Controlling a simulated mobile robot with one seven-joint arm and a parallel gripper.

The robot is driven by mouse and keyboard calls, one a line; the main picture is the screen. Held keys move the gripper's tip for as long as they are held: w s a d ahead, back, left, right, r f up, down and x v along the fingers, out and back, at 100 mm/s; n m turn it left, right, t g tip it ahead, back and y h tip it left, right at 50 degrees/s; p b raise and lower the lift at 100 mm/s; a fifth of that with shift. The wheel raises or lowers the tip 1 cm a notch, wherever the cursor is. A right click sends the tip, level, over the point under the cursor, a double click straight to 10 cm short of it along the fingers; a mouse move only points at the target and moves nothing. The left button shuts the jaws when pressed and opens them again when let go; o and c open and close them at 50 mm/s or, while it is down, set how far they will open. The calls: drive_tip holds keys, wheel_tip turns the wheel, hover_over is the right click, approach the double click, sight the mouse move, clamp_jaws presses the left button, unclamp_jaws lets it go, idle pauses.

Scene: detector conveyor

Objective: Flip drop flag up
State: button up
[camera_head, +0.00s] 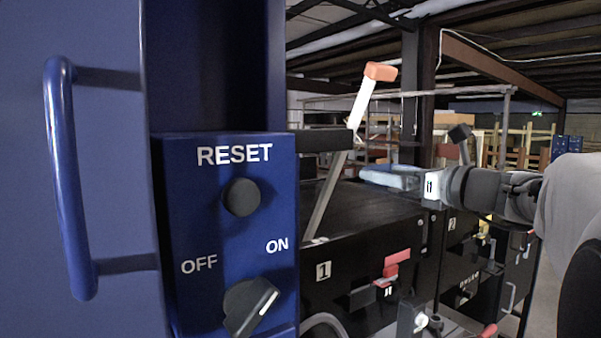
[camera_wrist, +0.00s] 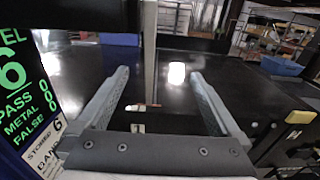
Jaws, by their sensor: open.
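A tilted flag arm (camera_head: 361,105) with a white upper part and an orange tip rises from the black conveyor unit marked 1 in the head view. Its thin grey lower part slants down to the left. I take it to be the drop flag. My gripper (camera_head: 372,177) is to its right, fingers pointing left towards it, with a visible gap. In the wrist view, my gripper (camera_wrist: 160,74) is open and empty. A grey upright post (camera_wrist: 150,50) stands beyond the fingers, between them in the picture; I cannot tell if it is the flag arm.
A blue control box (camera_head: 207,225) with RESET and OFF/ON knobs and a blue door handle (camera_head: 68,180) fill the left. The black conveyor top (camera_head: 385,208) lies below my gripper. A red-handled latch (camera_head: 396,260) is on its front. A green-lettered display (camera_wrist: 18,85) is left in the wrist view.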

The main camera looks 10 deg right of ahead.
drive_tip(key=shift+c, duration=0.3)
clamp_jaws()
idle(0.3)
idle(0.6)
drive_tip(key=shift+o, duration=0.3)
unclamp_jaws()
idle(0.4)
drive_tip(key=p+v, duration=0.1)
drive_tip(key=v, duration=1.6)
drive_tip(key=shift+s, duration=0.25)
drive_tip(key=shift+d, duration=0.1)
